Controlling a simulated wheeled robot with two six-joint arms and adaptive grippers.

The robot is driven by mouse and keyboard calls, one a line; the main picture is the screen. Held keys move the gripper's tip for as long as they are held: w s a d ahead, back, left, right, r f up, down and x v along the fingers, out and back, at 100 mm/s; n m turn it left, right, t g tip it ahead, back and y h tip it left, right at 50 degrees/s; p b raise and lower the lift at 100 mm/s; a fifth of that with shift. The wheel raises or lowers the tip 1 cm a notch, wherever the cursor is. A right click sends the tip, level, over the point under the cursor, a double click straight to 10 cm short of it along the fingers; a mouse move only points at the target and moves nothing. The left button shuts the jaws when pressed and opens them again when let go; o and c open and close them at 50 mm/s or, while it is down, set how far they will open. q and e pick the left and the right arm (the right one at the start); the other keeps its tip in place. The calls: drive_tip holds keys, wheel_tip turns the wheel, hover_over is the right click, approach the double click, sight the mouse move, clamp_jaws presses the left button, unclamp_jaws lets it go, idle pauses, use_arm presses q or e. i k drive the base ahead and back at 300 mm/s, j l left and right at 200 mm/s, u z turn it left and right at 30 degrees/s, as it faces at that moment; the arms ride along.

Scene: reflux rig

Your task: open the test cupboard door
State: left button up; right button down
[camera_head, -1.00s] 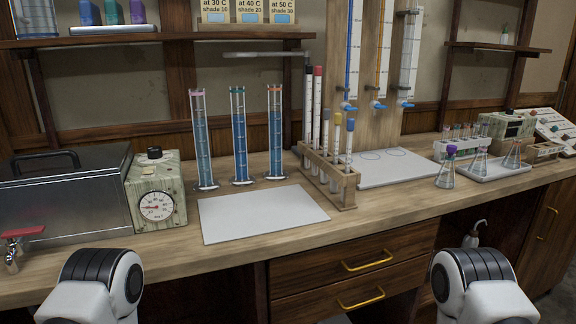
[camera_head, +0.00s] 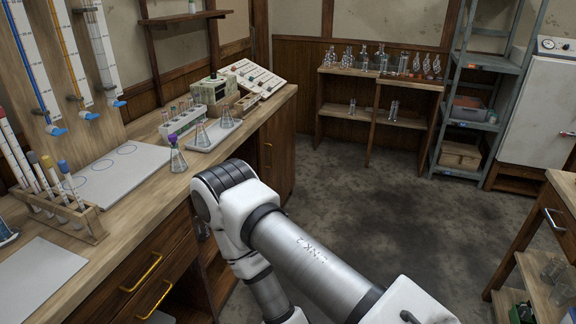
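A white cabinet (camera_head: 540,110) with a round gauge at its top left stands at the far right on a low wooden stand. Its front looks shut, and a dark handle (camera_head: 567,134) shows near the picture's right edge. The cabinet is cut off by that edge. A wooden door (camera_head: 277,160) with a yellow handle is in the bench's far end and looks shut. No label shows which is the test cupboard. One of my white and silver arms crosses the lower middle, between the bench and the open floor. Neither gripper is in view.
The bench (camera_head: 130,215) runs along the left with flasks, a tube rack and a tray (camera_head: 222,137). A grey metal shelf (camera_head: 478,105) stands left of the cabinet. A wooden trolley or table (camera_head: 565,240) is at the right. The dark floor (camera_head: 390,205) between is clear.

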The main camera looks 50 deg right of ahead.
sight(276, 138)
drive_tip(key=z, duration=1.45)
drive_tip(key=i+l+z, duration=0.15)
drive_tip(key=i+z, duration=0.15)
drive_tip(key=i, duration=0.75)
drive_tip(key=i+z, duration=0.25)
drive_tip(key=i, duration=0.8)
